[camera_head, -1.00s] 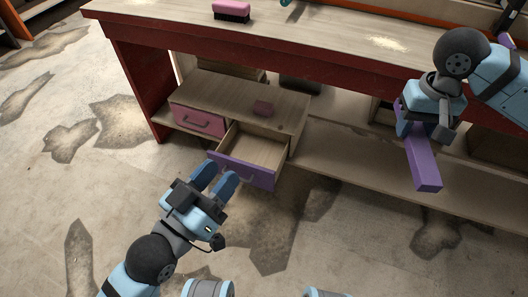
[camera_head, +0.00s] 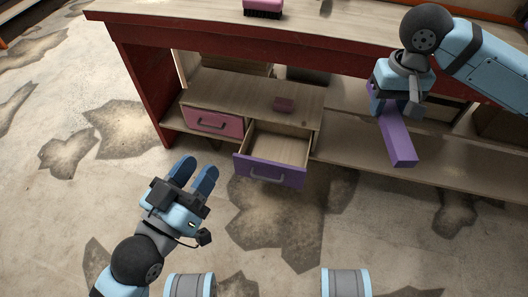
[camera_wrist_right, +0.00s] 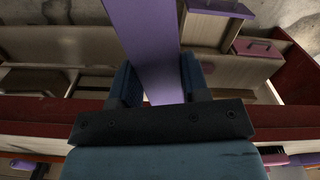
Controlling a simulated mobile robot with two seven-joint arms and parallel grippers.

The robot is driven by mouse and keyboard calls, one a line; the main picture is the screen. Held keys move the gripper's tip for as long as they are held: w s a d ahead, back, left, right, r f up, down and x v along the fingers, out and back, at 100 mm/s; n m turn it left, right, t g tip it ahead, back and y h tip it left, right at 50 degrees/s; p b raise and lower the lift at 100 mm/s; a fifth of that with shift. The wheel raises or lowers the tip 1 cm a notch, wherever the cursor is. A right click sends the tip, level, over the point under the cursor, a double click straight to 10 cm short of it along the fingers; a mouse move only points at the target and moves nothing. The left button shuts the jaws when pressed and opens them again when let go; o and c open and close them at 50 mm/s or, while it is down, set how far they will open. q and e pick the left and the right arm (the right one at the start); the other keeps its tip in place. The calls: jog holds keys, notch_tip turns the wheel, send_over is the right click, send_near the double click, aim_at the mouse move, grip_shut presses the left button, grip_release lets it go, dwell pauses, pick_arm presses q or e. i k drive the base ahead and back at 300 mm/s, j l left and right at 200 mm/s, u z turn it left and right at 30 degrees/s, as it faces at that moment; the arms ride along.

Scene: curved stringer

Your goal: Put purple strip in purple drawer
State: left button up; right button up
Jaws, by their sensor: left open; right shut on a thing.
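The purple strip (camera_head: 397,140) is held in my right gripper (camera_head: 388,103), in the air to the right of the drawers. In the right wrist view the strip (camera_wrist_right: 146,40) runs between the two fingers of the gripper (camera_wrist_right: 160,85). The purple drawer (camera_head: 270,171) is pulled open below the cabinet top, and its visible inside is empty. It also shows in the right wrist view (camera_wrist_right: 222,8), at the top. My left gripper (camera_head: 195,170) is open and empty, left of the purple drawer and apart from its handle.
A closed pink drawer (camera_head: 213,121) is beside the purple one. A low shelf (camera_head: 350,145) extends right.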

aim_at(275, 152)
jog(key=i+j, duration=0.1)
jog(key=j, duration=0.8)
jog(key=i+j, duration=0.1)
jog(key=i, duration=0.9)
